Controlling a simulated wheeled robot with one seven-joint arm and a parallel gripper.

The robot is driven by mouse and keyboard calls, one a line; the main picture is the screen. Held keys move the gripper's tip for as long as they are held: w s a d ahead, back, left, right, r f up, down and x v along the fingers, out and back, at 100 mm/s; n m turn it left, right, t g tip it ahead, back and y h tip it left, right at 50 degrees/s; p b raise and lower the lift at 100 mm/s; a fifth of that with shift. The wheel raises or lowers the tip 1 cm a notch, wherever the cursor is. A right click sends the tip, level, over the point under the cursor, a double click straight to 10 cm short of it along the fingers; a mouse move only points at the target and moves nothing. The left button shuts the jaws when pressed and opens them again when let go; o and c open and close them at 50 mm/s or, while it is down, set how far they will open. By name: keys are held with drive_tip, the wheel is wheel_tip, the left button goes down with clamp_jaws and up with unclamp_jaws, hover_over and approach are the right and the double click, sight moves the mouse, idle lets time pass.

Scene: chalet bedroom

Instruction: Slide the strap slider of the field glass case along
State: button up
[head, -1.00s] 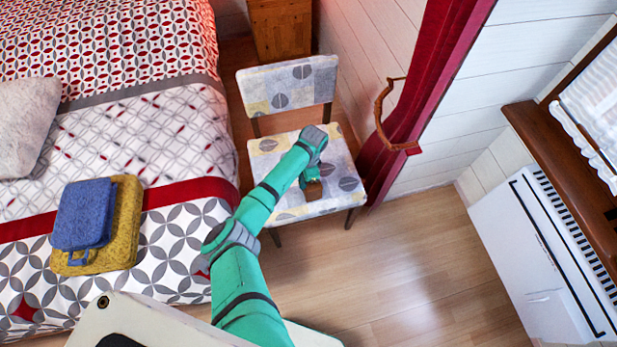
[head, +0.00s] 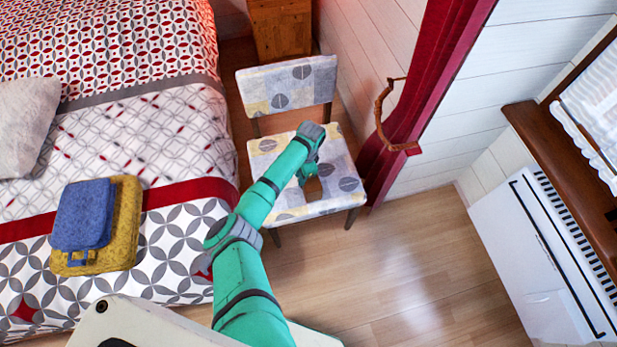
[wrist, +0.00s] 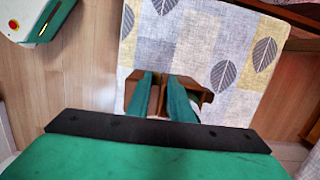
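The brown field glass case (wrist: 206,94) is on the patterned chair seat in the wrist view. In the head view only a small brown part of it (head: 313,187) shows below my wrist. My gripper (wrist: 161,76) is over the case, its two green fingers pointing down a short distance apart. A narrow brown piece shows between the fingers; I cannot tell whether it is the strap, the slider or the case body. The fingers hide the middle of the case. I cannot make out the slider, or whether the fingers touch it.
The chair (head: 288,88) stands between the bed (head: 150,118) and a red curtain (head: 430,80) with a brown holdback. Blue and yellow folded towels (head: 83,215) lie on the bed. A white heater (head: 535,260) stands at the right. The wooden floor (head: 400,260) before the chair is clear.

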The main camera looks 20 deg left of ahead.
drive_tip(key=shift+s+d+f, duration=0.2)
drive_tip(key=shift+s+d, duration=0.1)
drive_tip(key=shift+d, duration=0.1)
drive_tip(key=shift+w+r, duration=0.15)
drive_tip(key=shift+r, duration=1.4)
drive_tip(key=shift+w+r, duration=0.15)
drive_tip(key=shift+r, duration=1.35)
drive_tip(key=shift+d, duration=0.1)
